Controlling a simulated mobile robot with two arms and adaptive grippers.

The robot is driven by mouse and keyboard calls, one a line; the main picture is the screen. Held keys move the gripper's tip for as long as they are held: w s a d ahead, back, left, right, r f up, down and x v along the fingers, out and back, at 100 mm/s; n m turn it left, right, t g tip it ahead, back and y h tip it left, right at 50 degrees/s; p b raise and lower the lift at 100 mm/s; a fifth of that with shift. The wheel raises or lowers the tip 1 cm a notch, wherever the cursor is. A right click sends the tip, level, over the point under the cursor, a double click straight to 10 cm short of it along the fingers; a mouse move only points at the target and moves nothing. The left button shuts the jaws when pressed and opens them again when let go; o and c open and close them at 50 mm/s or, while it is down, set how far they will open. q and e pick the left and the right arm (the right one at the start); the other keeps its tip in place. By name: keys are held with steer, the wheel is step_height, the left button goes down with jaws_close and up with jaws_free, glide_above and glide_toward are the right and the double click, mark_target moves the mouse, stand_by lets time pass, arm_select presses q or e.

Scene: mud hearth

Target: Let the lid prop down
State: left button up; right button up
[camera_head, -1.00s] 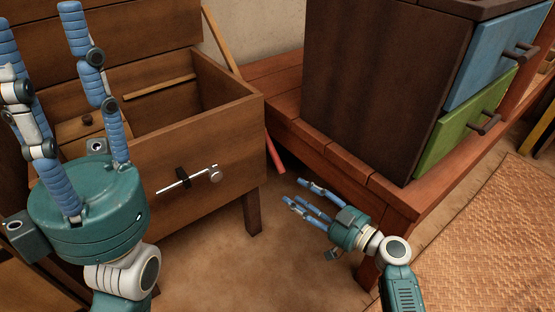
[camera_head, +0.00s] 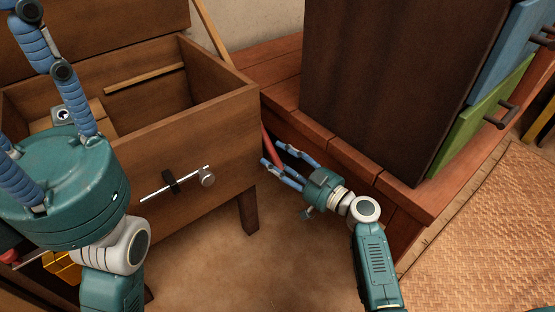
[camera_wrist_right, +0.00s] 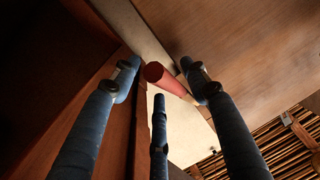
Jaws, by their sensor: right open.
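The lid prop is a thin wooden bar (camera_head: 213,33) with a red end (camera_head: 270,143), slanting along the right side of the wooden chest (camera_head: 190,130). The chest's lid (camera_head: 110,25) stands raised at the back. My right gripper (camera_head: 279,160) is open at the chest's right front corner, its fingers close to the red end. In the right wrist view the red end (camera_wrist_right: 157,74) lies between the spread fingers; contact cannot be told. My left gripper (camera_head: 40,110) is open and empty in front of the chest's left part, one fingertip outside the picture.
A metal sliding bolt (camera_head: 175,183) sits on the chest's front. A reddish wooden platform (camera_head: 345,155) with a dark cabinet (camera_head: 385,80) stands close on the right. A woven mat (camera_head: 490,220) lies at right. The floor before the chest is bare.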

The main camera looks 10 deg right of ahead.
steer(key=shift+w+a, duration=0.15)
steer(key=shift+w, duration=0.1)
jaws_close()
